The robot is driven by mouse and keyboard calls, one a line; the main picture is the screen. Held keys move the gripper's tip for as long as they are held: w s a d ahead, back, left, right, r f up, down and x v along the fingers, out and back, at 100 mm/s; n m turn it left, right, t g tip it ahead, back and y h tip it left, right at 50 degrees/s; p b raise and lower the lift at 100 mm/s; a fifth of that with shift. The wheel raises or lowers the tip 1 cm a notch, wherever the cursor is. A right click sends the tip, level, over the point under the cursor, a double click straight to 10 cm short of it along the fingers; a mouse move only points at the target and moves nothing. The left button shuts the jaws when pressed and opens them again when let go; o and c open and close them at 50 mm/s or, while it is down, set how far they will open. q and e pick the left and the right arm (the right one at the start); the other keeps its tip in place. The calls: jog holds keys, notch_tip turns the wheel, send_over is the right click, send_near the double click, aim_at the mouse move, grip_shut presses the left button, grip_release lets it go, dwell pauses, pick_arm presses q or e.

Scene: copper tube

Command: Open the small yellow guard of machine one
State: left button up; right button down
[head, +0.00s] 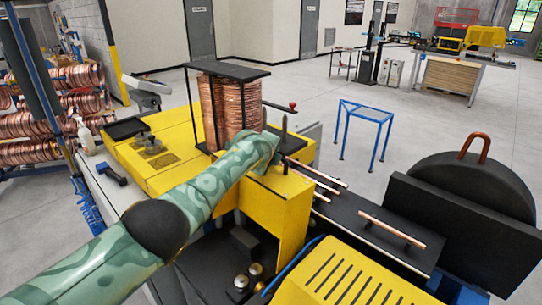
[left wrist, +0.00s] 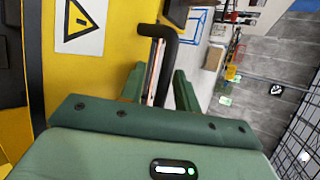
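The small yellow guard appears to be the yellow panel (head: 284,215) in the middle of the head view, just below the end of my left arm. It looks upright; how far it stands open I cannot tell. In the left wrist view a yellow surface (left wrist: 112,65) with a warning triangle fills the left side. A bent black handle (left wrist: 163,32) sticks out from its edge. My left gripper (left wrist: 158,88) has its fingers apart, one on each side of the handle's lower part; contact is not clear. In the head view its fingers are hidden behind my arm. My right gripper is not in view.
Copper coils (head: 232,110) stand in a black frame behind my arm. Several copper tubes (head: 315,180) lie on the dark bed to the right. A slotted yellow cover (head: 350,278) is in front, and a blue stand (head: 364,125) is on the open floor behind.

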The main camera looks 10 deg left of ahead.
pick_arm(q)
jog(key=shift+f, duration=0.1)
jog(key=shift+s+a+r+p, duration=0.15)
jog(key=shift+r+p, duration=0.1)
jog(key=shift+p, duration=0.2)
jog(key=p+v, duration=0.3)
jog(key=v, duration=1.2)
jog(key=shift+s+r, duration=0.15)
jog(key=shift+s, duration=0.25)
